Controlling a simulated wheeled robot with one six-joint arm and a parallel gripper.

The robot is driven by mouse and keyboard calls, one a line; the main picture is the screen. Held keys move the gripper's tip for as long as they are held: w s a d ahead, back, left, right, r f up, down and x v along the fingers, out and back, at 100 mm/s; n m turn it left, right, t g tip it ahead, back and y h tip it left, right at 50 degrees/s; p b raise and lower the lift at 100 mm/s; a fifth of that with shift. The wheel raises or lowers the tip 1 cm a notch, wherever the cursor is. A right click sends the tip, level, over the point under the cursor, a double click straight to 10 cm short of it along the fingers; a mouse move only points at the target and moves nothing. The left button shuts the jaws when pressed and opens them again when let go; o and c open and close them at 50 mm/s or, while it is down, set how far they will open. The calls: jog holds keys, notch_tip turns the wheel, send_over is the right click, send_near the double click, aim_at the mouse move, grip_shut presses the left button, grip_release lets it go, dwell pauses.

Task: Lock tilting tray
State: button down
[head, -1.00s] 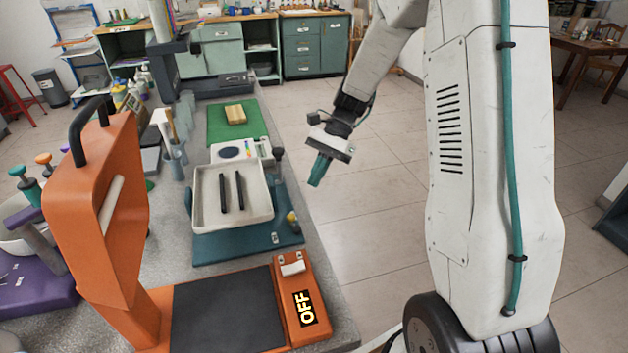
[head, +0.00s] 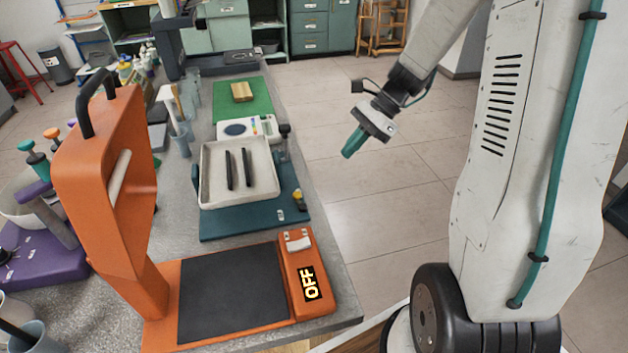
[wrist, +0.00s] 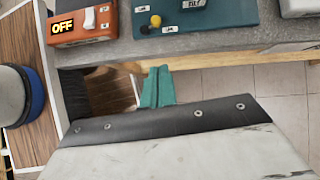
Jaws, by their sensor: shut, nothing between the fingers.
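The white tilting tray (head: 273,190) sits on a teal base (head: 225,228) on the counter, with two dark bars (head: 247,168) lying in it. It looks roughly level. A dark knob (head: 285,130) stands at its right far corner, and a small yellow knob (head: 298,197) is at the base's right edge. In the wrist view the teal base (wrist: 212,14) shows labels and the yellow knob (wrist: 155,20); the label text is too small to read surely. My gripper (head: 350,150), with teal fingers, is shut and empty over the floor, right of the tray and apart from it. It also shows in the wrist view (wrist: 158,80).
An orange press (head: 105,190) with a black pad and an OFF display (head: 310,283) stands in front of the tray. Behind it are a white palette device (head: 262,128) and a green mat (head: 225,108). Floor right of the counter is clear.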

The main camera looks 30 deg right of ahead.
aim_at(295, 193)
jog(key=x, duration=0.4)
jog(key=a+x, duration=0.1)
jog(key=x, duration=0.3)
jog(key=r+x, duration=0.1)
jog(key=x, duration=0.3)
jog(key=shift+w+a, duration=0.1)
jog(key=shift+a, duration=0.05)
jog(key=shift+a+f, duration=0.15)
jog(key=shift+a, duration=0.55)
jog(key=shift+w+a+n+g, duration=0.2)
jog(key=shift+n+g, duration=0.2)
jog(key=shift+n, duration=0.25)
jog(key=shift+w+a+n+g, duration=0.1)
jog(key=shift+w+n+g, duration=0.1)
jog(key=shift+n+g, duration=0.35)
jog(key=shift+w+a+n+g, duration=0.15)
jog(key=shift+n+g, duration=0.2)
jog(key=shift+n, duration=0.25)
jog(key=shift+w+a+n+g, duration=0.1)
jog(key=shift+a+n+g, duration=0.15)
jog(key=shift+n, duration=0.35)
jog(key=shift+w+a, duration=0.1)
jog(key=shift+a, duration=0.05)
jog(key=shift+w+a, duration=0.1)
jog(key=shift+a, duration=0.25)
